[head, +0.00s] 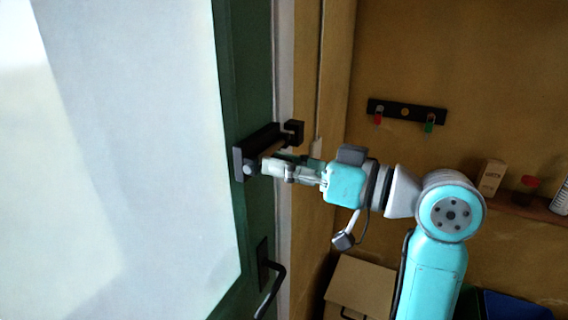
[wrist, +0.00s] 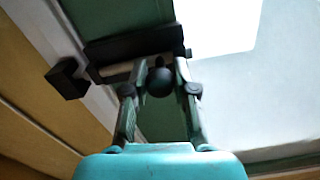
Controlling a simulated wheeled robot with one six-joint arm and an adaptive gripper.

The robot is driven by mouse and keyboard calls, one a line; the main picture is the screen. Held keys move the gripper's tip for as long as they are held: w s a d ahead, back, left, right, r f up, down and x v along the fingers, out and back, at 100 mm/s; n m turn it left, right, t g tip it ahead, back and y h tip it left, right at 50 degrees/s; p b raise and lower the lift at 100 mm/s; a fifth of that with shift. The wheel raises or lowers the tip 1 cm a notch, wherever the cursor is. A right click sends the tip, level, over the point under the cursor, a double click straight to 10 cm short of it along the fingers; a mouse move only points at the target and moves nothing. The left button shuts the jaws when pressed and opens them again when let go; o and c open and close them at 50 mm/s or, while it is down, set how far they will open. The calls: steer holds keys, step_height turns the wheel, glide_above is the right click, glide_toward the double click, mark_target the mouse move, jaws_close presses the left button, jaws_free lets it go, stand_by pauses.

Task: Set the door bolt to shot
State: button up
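The door bolt (head: 258,147) is a dark housing on the green door, with a dark keeper block (head: 294,131) on the frame beside it. In the wrist view the housing (wrist: 134,43) is at the top, the keeper (wrist: 66,79) at left. A pale rod (wrist: 115,77) shows between them; I cannot tell whether its end enters the keeper. The round dark knob (wrist: 160,82) is between the fingers of my gripper (wrist: 160,72), with slim gaps seeming to show on both sides. In the head view my gripper (head: 273,167) is at the bolt and hides the knob.
A black pull handle (head: 272,283) is on the door below the bolt. A hook rail (head: 405,111) with red and green keys is on the brown wall. A shelf (head: 525,208) with small containers is at right. A cardboard box (head: 364,286) stands below.

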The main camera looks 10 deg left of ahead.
mark_target(276, 149)
jaws_close()
steer(key=shift+w+d, duration=0.2)
steer(key=shift+w, duration=0.45)
steer(key=shift+w+d, duration=0.25)
steer(key=shift+w, duration=0.35)
steer(key=shift+w+d, duration=0.2)
steer(key=shift+w, duration=0.45)
steer(key=o, duration=0.9)
jaws_free()
steer(key=shift+w, duration=0.1)
steer(key=v, duration=1.2)
